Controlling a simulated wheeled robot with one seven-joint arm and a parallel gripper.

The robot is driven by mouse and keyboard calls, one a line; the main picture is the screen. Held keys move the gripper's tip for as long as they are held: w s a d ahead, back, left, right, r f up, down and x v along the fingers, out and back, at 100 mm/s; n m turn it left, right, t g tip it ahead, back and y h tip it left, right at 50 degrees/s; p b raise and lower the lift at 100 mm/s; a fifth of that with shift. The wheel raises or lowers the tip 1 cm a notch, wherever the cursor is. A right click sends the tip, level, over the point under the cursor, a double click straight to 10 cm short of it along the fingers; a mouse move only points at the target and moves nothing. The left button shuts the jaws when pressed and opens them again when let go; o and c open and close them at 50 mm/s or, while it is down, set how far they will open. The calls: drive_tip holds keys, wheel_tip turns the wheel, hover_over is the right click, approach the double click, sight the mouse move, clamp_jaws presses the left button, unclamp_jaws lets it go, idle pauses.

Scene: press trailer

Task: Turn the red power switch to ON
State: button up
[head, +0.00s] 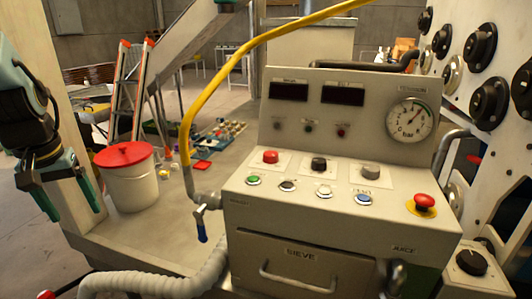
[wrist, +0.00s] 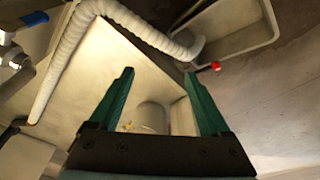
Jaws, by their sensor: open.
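A grey control panel (head: 330,215) stands in the middle of the head view. A red knob (head: 270,157) sits on a pale plate at its upper left; its label and setting are too small to read. A red mushroom button (head: 424,201) on a yellow base is at the panel's right. I cannot tell for sure which red control is the power switch. My gripper (head: 72,207) hangs at the left of the head view, well apart from the panel. Its green fingers (wrist: 159,75) are open and empty in the wrist view.
A white bucket (head: 131,185) with a red lid stands just right of my gripper. A pale ribbed hose (head: 160,285) runs below. Black knobs (head: 480,45) line the right wall.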

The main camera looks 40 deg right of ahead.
drive_tip(key=w+d+r+m+b, duration=0.2)
drive_tip(key=w+d+m, duration=0.1)
drive_tip(key=d, duration=0.6)
drive_tip(key=m+g+h+b, duration=0.1)
drive_tip(key=m+h+b, duration=0.35)
drive_tip(key=m, duration=0.55)
approach(271, 153)
drive_tip(key=shift+y, duration=0.35)
drive_tip(key=x, duration=0.4)
drive_tip(key=p+x, duration=0.1)
drive_tip(key=x, duration=0.3)
drive_tip(key=shift+d+f, duration=0.15)
drive_tip(key=shift+d, duration=0.15)
drive_tip(key=shift+c, duration=0.2)
clamp_jaws()
